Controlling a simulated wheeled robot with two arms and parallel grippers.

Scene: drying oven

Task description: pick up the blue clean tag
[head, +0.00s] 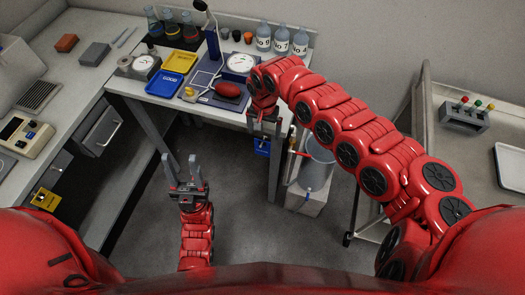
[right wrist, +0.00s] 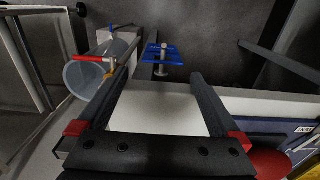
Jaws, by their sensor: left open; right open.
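The blue tag (head: 262,147) hangs below the edge of the worktable, partly hidden by my right gripper (head: 264,124) in the head view. In the right wrist view the blue tag (right wrist: 156,52) shows just beyond the fingertips, on a grey metal peg (right wrist: 163,70). Its lettering cannot be read. My left gripper (head: 181,160) is open and empty above the floor, left of the table's front leg, far from the tag.
A clear cylinder with a red-handled valve (head: 316,160) stands right of the tag on a white box (head: 306,197). A yellow tag (head: 45,199) hangs at the left cabinet. The worktable (head: 232,113) holds trays, bottles and flasks. The floor in the middle is clear.

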